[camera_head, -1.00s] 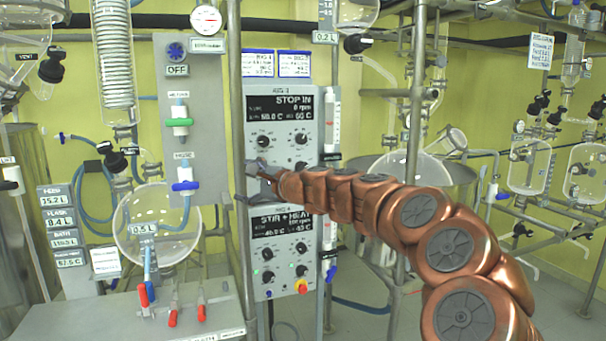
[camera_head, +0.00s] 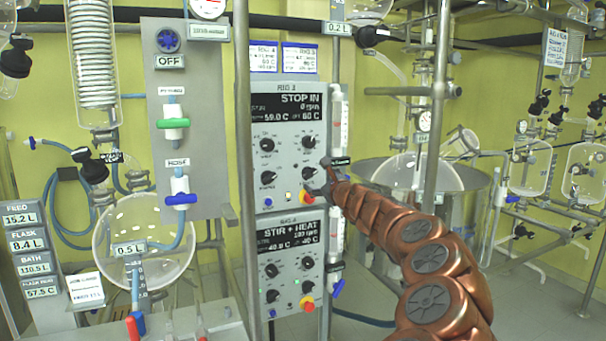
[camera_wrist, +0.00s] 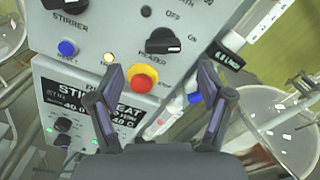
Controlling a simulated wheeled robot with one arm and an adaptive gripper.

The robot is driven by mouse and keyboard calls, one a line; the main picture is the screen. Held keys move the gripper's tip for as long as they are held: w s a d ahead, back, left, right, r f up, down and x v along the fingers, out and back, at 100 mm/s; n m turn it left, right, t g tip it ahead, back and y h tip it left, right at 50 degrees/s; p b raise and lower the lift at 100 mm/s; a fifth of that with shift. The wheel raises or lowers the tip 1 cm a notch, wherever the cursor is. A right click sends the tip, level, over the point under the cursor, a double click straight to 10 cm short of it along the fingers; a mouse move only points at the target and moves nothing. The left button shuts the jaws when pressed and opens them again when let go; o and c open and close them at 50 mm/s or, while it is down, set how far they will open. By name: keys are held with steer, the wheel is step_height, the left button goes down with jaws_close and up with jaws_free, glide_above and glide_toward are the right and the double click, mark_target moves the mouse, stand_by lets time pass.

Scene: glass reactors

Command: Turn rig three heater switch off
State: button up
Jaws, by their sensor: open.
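The upper control panel (camera_head: 284,150), seemingly labelled RIG 3, shows "STOP IN", 0 rpm, about 59 C and set 60 C. Its black heater switch (camera_wrist: 163,40) is at the lower right, with OFF above and ON to its right in the wrist view. Its handle lies roughly level there; I cannot be sure which label it points to. My gripper (camera_head: 322,178) is at the panel's lower right edge. In the wrist view, its open, empty fingers (camera_wrist: 163,78) stand apart, just below the heater switch, with a red-and-yellow button (camera_wrist: 143,77) seen between them.
A lit amber lamp (camera_wrist: 108,58), a blue button (camera_wrist: 67,48) and the stirrer switch (camera_wrist: 68,5) are nearby. The lower RIG 4 panel (camera_head: 290,250) reads "STIR + HEAT". A vertical metal post (camera_head: 439,110) and a glass vessel (camera_wrist: 265,115) stand to the right.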

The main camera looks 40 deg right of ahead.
mark_target(311, 174)
steer(key=shift+d+p+x, duration=0.15)
steer(key=shift+p+x, duration=0.1)
steer(key=shift+x, duration=0.85)
steer(key=shift+d+p+x, duration=0.2)
steer(key=shift+p+x, duration=0.05)
steer(key=shift+x, duration=0.85)
steer(key=shift+p+x, duration=0.4)
steer(key=shift+x, duration=1)
steer(key=shift+a, duration=0.1)
steer(key=shift+c, duration=0.3)
steer(key=c, duration=1.1)
